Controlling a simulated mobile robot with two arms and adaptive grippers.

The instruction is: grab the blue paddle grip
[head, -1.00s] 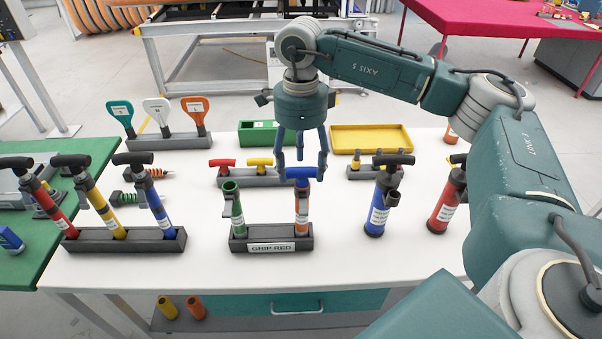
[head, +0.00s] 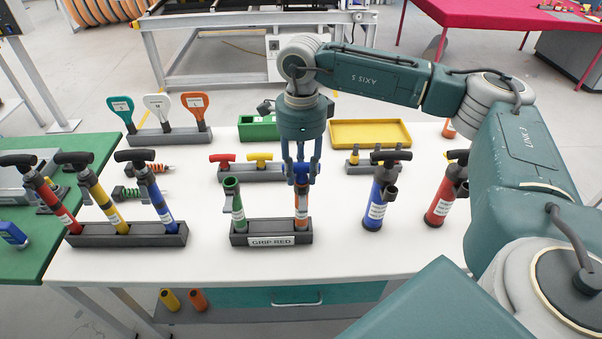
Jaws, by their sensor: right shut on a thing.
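The blue paddle grip (head: 301,173) sits on top of an orange shaft (head: 301,210) standing in a dark rack (head: 271,238) labelled "GRIP RED". My right gripper (head: 301,178) points straight down from above and is shut on the blue grip. Its blue-grey fingers hide much of the grip. The shaft still stands upright in the rack. My left gripper is not in view.
A green-topped shaft (head: 234,205) stands in the same rack, left of my gripper. Red and yellow grips (head: 260,157) stand in a rack behind. A blue pump (head: 380,198) and a red pump (head: 443,198) stand to the right. The white table (head: 340,262) is bare in front.

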